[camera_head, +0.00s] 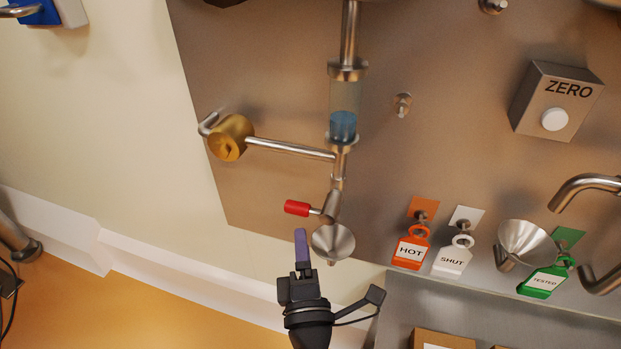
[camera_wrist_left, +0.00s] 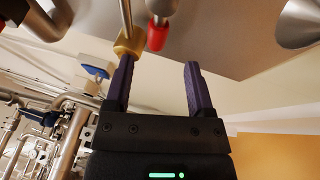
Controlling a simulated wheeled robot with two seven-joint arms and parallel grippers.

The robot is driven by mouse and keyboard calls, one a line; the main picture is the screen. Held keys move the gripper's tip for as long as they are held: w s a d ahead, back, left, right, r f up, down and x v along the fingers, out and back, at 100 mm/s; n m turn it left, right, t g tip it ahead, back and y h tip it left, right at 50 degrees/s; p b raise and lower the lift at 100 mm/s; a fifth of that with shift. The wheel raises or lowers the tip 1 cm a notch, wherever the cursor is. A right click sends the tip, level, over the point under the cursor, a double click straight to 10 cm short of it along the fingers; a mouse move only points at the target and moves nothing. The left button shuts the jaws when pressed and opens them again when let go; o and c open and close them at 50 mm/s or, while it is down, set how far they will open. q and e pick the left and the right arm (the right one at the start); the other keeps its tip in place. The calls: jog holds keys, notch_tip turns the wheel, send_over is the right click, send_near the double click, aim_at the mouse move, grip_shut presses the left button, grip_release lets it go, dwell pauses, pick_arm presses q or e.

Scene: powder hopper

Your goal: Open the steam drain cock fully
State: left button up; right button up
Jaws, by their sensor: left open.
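The drain cock (camera_head: 331,206) sits on the pipe below a sight glass. Its lever has a red grip (camera_head: 296,208) that points left in the head view, roughly across the pipe. My left gripper (camera_head: 301,232) is just below the red grip, with its purple fingers pointing up; seen edge-on, the fingers overlap. In the left wrist view the fingers (camera_wrist_left: 160,72) stand apart with nothing between them, and the red grip (camera_wrist_left: 157,34) shows beyond the gap, apart from both fingers. My right gripper is not in view.
A steel funnel (camera_head: 333,242) hangs close right of my left gripper. The sight glass (camera_head: 343,108) holds blue liquid, and a brass fitting (camera_head: 231,138) is at upper left. HOT (camera_head: 411,251), SHUT (camera_head: 453,260) and TESTED (camera_head: 543,281) tags hang at right. The wall side at left is clear.

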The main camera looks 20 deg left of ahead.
aim_at(298, 215)
pick_arm(q)
jog(key=b+x, duration=0.1)
jog(key=x, duration=0.8)
jog(key=shift+a+r, duration=0.1)
grip_shut()
dwell(1.1)
